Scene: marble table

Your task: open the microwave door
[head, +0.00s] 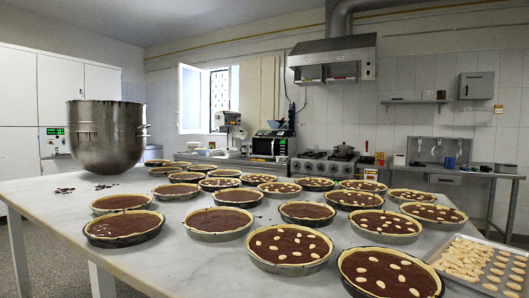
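A small microwave (269,147) with a dark front stands on the back counter, left of the stove, beyond the marble table. It is far off, and its door looks shut, though it is too small to be sure. Its handle cannot be made out clearly. My gripper is not in view.
The marble table (175,262) fills the foreground, with several chocolate tarts (125,228) on it. Grey floor (45,240) shows at lower left.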

